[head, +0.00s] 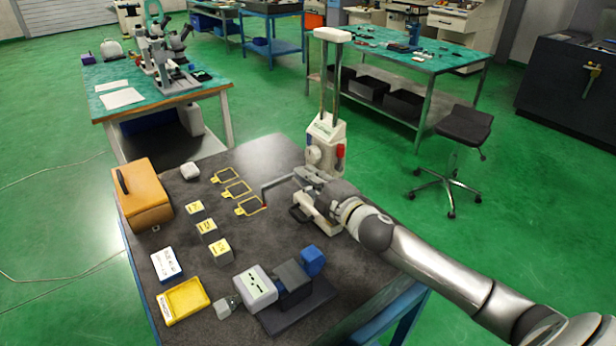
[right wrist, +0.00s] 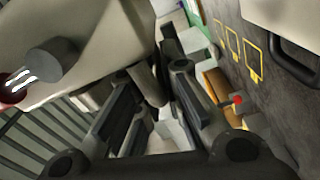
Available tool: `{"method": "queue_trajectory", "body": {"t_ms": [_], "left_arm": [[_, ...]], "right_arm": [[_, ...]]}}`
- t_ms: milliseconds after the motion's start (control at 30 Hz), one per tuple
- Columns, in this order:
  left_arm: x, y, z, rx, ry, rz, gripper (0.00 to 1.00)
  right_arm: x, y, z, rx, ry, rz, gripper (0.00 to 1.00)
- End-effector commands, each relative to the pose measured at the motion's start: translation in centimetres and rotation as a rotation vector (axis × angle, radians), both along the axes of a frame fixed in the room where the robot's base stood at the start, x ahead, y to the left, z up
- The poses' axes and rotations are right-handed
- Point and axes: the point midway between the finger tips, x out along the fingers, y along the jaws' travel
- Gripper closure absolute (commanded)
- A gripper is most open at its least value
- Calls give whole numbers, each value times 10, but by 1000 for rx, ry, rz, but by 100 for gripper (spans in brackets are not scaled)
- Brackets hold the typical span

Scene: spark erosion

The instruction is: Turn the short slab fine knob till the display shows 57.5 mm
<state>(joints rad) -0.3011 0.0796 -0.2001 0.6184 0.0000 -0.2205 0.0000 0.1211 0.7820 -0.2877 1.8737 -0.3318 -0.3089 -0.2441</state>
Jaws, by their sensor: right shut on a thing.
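A white height gauge (head: 325,130) with two upright columns stands at the back right of the dark bench. Its front carries a small panel, a round pale knob and a red part; I cannot read any number there. A grey bent probe arm (head: 280,184) reaches left from it, with a red tip. My right gripper (head: 309,177) is at the gauge, low on its front. In the right wrist view its fingers (right wrist: 160,100) are closed around a small grey slab-like piece (right wrist: 149,85), mostly hidden, which appears to be the fine knob. My left gripper is not in view.
Yellow outlines (head: 238,189) mark the bench beside the probe. Pale blocks with yellow labels (head: 207,226), an orange case (head: 143,193), a yellow tray (head: 183,300) and a grey-and-blue device (head: 290,275) stand left and front. A stool (head: 465,125) stands beyond the bench.

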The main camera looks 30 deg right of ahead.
Motion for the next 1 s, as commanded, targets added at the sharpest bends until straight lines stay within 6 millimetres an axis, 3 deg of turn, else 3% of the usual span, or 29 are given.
{"method": "queue_trajectory", "body": {"t_ms": [533,600,733,1000], "left_arm": [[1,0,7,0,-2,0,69],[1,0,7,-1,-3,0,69],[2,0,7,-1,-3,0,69],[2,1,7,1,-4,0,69]], "right_arm": [[0,0,4,3,-1,1,100],[0,0,4,3,-1,1,86],[0,0,4,2,-1,1,69],[0,0,4,1,0,0,68]]}}
